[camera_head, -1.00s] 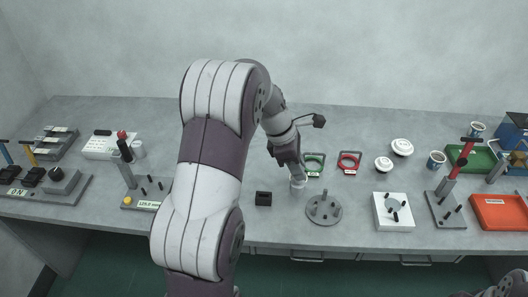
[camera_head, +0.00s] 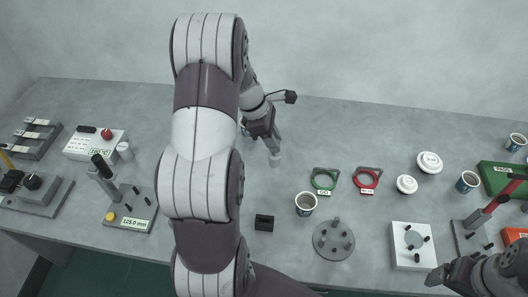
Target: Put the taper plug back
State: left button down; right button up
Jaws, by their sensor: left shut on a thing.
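My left gripper (camera_head: 272,149) is shut on a small light grey plug, which I take to be the taper plug (camera_head: 275,159). It points down over the table behind the black block. I cannot tell whether its lower end touches the table. The black block (camera_head: 264,222) sits nearer the front edge, with a dark recess in its top. A paper cup (camera_head: 306,204) stands upright to the right of the block, apart from the plug. My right gripper (camera_head: 437,276) is at the lower right, and its jaws are too unclear to judge.
A round grey base with several pegs (camera_head: 334,240) and a white block with pegs (camera_head: 411,246) stand at the front. Green (camera_head: 325,180) and red (camera_head: 367,179) ring gauges lie behind. A gauge stand (camera_head: 130,207) is left of my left arm. The table's back middle is clear.

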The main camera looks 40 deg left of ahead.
pick_arm(q)
notch_tip(320, 180, down, 6)
jog(key=s+a, duration=0.1)
jog(key=a, duration=0.1)
jog(key=shift+a, duration=0.2)
jog(key=c, duration=0.9)
grip_release()
jog(key=v, duration=1.1)
jog(key=s+d+m+y, duration=0.2)
jog(key=s+d+m, duration=0.2)
jog(key=d+m, duration=0.6)
jog(key=s+d+m+g+y, duration=0.1)
jog(key=s+d+m, duration=0.3)
jog(key=d+m, duration=0.6)
jog(key=m+y, duration=0.1)
jog(key=m, duration=0.3)
jog(key=shift+s+p, duration=0.2)
jog(key=shift+p, duration=0.15)
